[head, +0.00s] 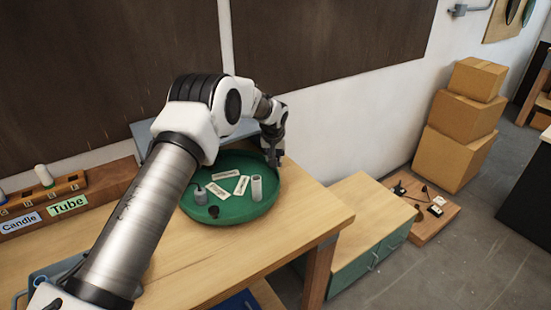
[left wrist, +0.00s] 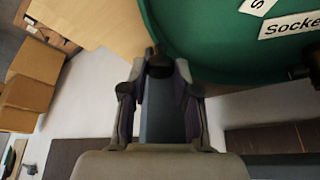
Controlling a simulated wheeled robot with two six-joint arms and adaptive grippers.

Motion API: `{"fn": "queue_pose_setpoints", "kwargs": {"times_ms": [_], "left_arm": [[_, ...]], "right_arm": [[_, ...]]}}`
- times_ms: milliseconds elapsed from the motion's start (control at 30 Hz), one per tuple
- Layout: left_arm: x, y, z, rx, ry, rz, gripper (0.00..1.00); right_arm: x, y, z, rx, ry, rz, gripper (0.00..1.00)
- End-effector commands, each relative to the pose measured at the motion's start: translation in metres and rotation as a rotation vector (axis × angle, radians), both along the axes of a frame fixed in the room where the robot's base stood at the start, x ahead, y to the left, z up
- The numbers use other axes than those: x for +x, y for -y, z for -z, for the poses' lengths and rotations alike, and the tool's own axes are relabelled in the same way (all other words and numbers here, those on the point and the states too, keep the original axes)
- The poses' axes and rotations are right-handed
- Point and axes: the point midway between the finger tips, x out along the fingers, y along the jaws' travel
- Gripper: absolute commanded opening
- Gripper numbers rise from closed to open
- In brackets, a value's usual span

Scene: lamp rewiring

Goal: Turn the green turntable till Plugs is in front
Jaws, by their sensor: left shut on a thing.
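The green turntable (head: 238,208) is a round tray on the wooden workbench. White labels (head: 241,185) stand out on it; their words are too small to read in the head view. In the left wrist view the turntable (left wrist: 205,50) fills the upper right, and one label (left wrist: 292,25) begins "Socke"; another is cut off. I cannot make out Plugs. My left gripper (head: 276,160) is at the turntable's far right rim. In the left wrist view its fingers (left wrist: 160,68) are shut on a dark knob at the rim, mostly hidden between them. My right gripper is in neither view.
A grey cylinder (head: 257,188), a grey piece (head: 200,195) and a dark piece (head: 213,211) stand on the turntable. A wooden rack with Candle (head: 20,222) and Tube (head: 69,205) labels is at left. A green cabinet (head: 368,262) stands right of the bench; cardboard boxes (head: 455,145) stand beyond.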

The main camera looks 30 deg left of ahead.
Motion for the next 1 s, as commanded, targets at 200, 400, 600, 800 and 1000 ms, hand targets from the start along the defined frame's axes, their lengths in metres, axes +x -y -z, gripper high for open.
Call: {"fn": "queue_pose_setpoints", "kwargs": {"times_ms": [200, 400, 600, 800, 1000], "left_arm": [[0.0006, -0.0042, 0.0056, -0.001, -0.01, -0.033, 0.0], [0.0012, -0.0053, 0.0053, -0.001, -0.01, -0.041, 0.0], [0.0011, -0.0054, 0.0053, -0.001, -0.01, -0.04, 0.0], [0.0016, -0.0054, 0.0045, 0.0, -0.008, -0.039, 0.55], [0.0026, -0.0054, 0.002, 0.0, -0.003, -0.04, 0.55]], "right_arm": [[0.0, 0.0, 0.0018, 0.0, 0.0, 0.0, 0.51], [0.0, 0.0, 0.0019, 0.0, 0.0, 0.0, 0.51], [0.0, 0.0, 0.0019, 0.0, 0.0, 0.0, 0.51], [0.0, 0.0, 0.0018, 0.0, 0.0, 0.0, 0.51], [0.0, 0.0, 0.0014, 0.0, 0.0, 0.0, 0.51]]}}
